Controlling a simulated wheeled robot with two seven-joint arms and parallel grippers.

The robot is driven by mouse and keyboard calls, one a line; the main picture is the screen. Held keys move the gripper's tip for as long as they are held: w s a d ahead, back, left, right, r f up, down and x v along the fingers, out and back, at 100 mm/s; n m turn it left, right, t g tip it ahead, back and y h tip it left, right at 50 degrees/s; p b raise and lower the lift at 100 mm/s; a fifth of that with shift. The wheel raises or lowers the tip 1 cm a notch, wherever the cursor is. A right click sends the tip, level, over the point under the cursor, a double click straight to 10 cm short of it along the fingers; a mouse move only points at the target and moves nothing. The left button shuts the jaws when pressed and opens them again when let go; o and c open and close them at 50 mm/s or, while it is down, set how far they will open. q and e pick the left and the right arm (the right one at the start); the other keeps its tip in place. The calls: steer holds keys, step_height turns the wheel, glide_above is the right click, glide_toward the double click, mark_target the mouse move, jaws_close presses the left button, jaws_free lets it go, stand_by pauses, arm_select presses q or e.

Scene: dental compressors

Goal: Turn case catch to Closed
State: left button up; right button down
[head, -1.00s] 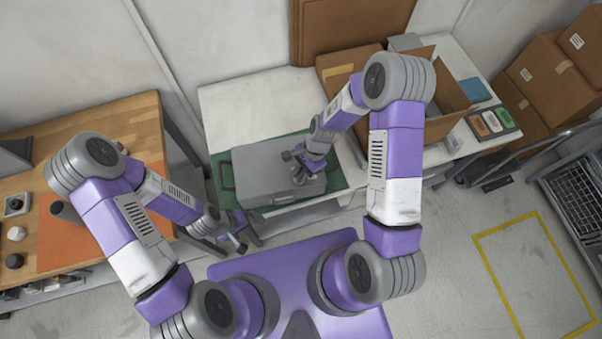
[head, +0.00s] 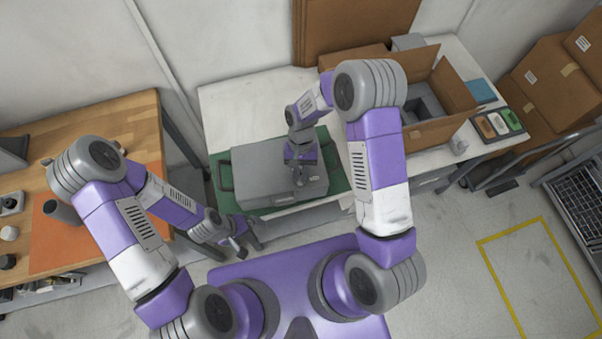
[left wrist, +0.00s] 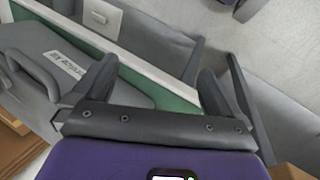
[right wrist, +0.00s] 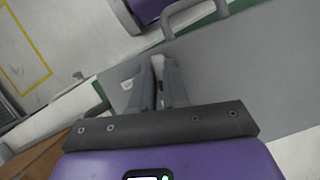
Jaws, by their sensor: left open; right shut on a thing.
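The grey case (head: 258,180) lies closed on a green mat (head: 338,180) on the white table. My right gripper (head: 300,180) is over the front right part of the case. In the right wrist view its fingers (right wrist: 160,66) are close together, shut on a small part at the case's front edge, seemingly the case catch. The fingers hide most of that part, so its position is unclear. The case's carrying handle (right wrist: 192,14) shows nearby. My left gripper (head: 236,243) is open and empty in front of the table; its spread fingers show in the left wrist view (left wrist: 155,85).
An open cardboard box (head: 452,88) stands on the table to the right of the case. A wooden bench (head: 100,122) with an orange mat is at the left. The white tabletop behind the case (head: 240,105) is clear.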

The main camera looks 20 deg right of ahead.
steer(key=shift+a+n+h+b, duration=0.1)
steer(key=shift+n+h+b, duration=0.3)
steer(key=shift+n, duration=0.9)
steer(key=c, duration=1.1)
jaws_free()
steer(key=shift+r, duration=0.1)
steer(key=v, duration=0.7)
steer(key=shift+w+r, duration=0.2)
